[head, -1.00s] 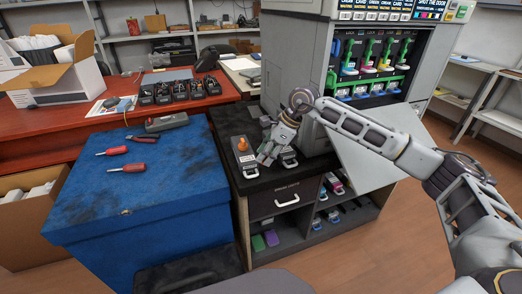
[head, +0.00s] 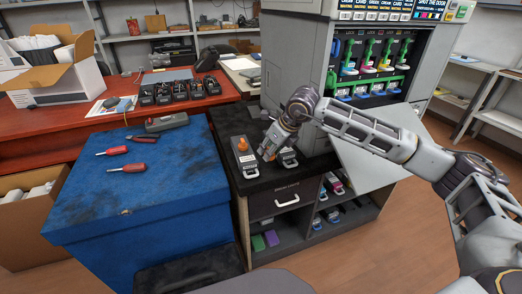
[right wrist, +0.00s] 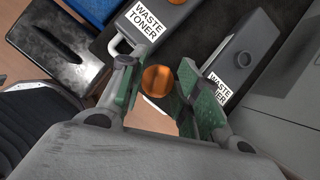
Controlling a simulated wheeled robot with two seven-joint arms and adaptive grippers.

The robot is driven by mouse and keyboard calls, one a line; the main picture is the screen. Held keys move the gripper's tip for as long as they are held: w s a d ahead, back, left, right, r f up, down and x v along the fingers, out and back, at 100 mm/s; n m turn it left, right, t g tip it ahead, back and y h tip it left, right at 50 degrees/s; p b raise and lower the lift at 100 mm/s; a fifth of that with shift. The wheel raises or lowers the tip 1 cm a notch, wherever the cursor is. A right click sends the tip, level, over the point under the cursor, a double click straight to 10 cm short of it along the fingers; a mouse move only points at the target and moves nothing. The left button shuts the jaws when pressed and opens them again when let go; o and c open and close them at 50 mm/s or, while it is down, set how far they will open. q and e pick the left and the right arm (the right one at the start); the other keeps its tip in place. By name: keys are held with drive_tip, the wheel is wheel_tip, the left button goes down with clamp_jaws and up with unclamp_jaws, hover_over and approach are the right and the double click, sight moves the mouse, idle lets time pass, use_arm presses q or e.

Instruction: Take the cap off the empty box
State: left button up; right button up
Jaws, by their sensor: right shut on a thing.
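Two grey waste toner boxes lie side by side on the dark cabinet top. The left box (head: 246,163) has an orange cap (head: 242,144) on it. The right box (head: 288,158) is partly hidden by my right gripper in the head view. In the right wrist view this box (right wrist: 252,46) shows a bare dark round neck with no cap. My right gripper (right wrist: 156,88) is shut on a loose orange cap (right wrist: 157,80), apart from the box. In the head view my right gripper (head: 266,153) is above the cabinet top, between the boxes. My left gripper is out of view.
The cabinet top (head: 254,183) has a little free room in front of the boxes. The large grey printer (head: 298,70) stands close behind and right, with an open panel (head: 375,158). A blue chest (head: 135,200) with screwdrivers stands to the left.

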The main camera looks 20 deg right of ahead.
drive_tip(key=m, duration=0.1)
drive_tip(key=m+h, duration=0.1)
drive_tip(key=m, duration=0.1)
drive_tip(key=m+h, duration=0.1)
drive_tip(key=shift+w+d+r+m+t, duration=0.15)
drive_tip(key=shift+d+r+m+t, duration=0.15)
drive_tip(key=shift+m, duration=0.1)
drive_tip(key=m, duration=0.1)
drive_tip(key=m+h, duration=0.1)
drive_tip(key=m, duration=0.1)
drive_tip(key=m+h, duration=0.1)
drive_tip(key=shift+w+d+r+m, duration=0.1)
drive_tip(key=shift+d+r+m, duration=0.15)
drive_tip(key=shift+d+m, duration=0.05)
drive_tip(key=m+g+h, duration=0.1)
drive_tip(key=m, duration=0.2)
drive_tip(key=r+m+g+h, duration=0.1)
drive_tip(key=m, duration=0.2)
drive_tip(key=d+m+g+h, duration=0.1)
drive_tip(key=m, duration=0.2)
drive_tip(key=shift+r+h, duration=0.25)
drive_tip(key=shift+h, duration=0.15)
drive_tip(key=shift+f, duration=0.15)
